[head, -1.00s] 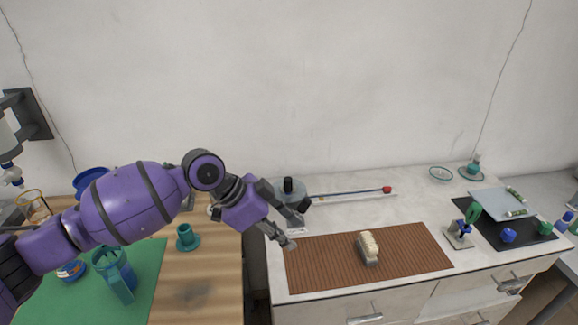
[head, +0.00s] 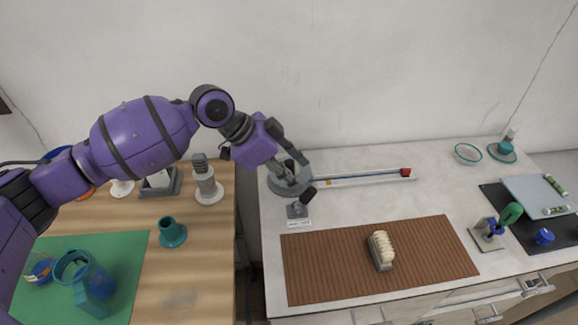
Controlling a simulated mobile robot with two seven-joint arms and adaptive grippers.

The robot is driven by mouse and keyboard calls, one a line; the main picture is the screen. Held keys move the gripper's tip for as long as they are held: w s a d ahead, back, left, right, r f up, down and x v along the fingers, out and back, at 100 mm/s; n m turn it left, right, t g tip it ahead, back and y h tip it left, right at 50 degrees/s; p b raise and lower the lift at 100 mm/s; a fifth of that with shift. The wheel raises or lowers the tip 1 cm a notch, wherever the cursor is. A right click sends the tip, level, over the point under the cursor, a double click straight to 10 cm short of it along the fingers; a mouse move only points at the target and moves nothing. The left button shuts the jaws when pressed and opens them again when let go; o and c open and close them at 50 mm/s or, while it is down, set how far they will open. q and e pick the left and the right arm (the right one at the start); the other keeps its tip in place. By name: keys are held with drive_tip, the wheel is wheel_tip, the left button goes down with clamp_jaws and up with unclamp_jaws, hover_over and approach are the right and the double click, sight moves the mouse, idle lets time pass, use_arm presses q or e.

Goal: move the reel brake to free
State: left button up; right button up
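A small lever on a grey base (head: 297,211) stands on the white bench with a pale label plate in front. It looks like the reel brake; its dark handle (head: 308,195) tilts up to the right. Just behind it is a round grey reel-like body (head: 277,186) with a black knob, partly hidden by my gripper. My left gripper (head: 304,172) is open, its fingers spread over the round body, with the lower finger close to the dark handle. I cannot tell whether it touches. The label is too small to read. My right gripper is not in view.
A brown ribbed mat (head: 330,270) with a brush (head: 381,250) lies in front. A long rod with a red end (head: 405,172) lies behind to the right. A clamp-like stand (head: 488,233) is at right. A teal cup (head: 172,233) stands on the wooden table, left across a gap.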

sight(314, 189)
use_arm(q)
drive_tip(key=shift+b+x, duration=0.45)
drive_tip(key=shift+x, duration=1.15)
drive_tip(key=shift+b+x, duration=0.55)
drive_tip(key=shift+x, duration=0.8)
drive_tip(key=shift+w+d+f+b, duration=0.15)
drive_tip(key=shift+d+f+b, duration=0.2)
drive_tip(key=shift+f, duration=0.2)
drive_tip(key=shift+r, duration=0.15)
drive_tip(key=shift+d, duration=0.1)
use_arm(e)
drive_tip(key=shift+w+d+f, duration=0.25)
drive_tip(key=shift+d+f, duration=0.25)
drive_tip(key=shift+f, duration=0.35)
use_arm(q)
drive_tip(key=shift+d+f, duration=0.1)
drive_tip(key=shift+f, duration=0.15)
drive_tip(key=shift+c, duration=0.6)
